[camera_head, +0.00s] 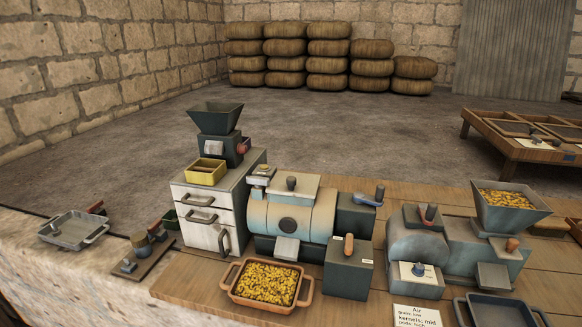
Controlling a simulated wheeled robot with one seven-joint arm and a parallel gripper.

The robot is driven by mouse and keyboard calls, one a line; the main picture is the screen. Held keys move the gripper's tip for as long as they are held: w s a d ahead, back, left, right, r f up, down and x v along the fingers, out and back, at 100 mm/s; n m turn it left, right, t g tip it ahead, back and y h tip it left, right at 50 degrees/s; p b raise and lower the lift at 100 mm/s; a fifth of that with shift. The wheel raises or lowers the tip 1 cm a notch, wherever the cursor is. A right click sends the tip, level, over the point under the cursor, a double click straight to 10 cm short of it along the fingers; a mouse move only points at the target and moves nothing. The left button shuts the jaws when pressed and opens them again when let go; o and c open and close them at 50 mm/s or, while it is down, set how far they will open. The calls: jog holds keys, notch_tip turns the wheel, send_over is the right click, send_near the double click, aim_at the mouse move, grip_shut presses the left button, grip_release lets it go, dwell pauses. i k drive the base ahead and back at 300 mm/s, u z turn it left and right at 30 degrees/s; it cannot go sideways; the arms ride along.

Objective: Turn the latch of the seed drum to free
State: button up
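A drum-shaped machine (312,222), pale teal and tan, stands in the middle of the bench and appears to be the seed drum. It has a dark round port on its front and a dark knob (291,184) on top. A small lever-like part (262,173) sits at its upper left. A blue-handled crank (368,199) is on the dark box at its right end. I cannot tell which of these parts is the latch, or whether it is set to free. My gripper is not in view.
A tray of yellow kernels (265,283) stands in front of the drum. A white drawer cabinet (206,225) bearing a hopper mill (216,120) is at its left. A dark box with an orange handle (348,268) and a second machine (417,247) crowd its right. Open floor lies behind.

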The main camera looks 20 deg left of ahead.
aim_at(259, 182)
jog(key=u, duration=2.75)
jog(key=i, duration=0.55)
jog(key=z, duration=1.9)
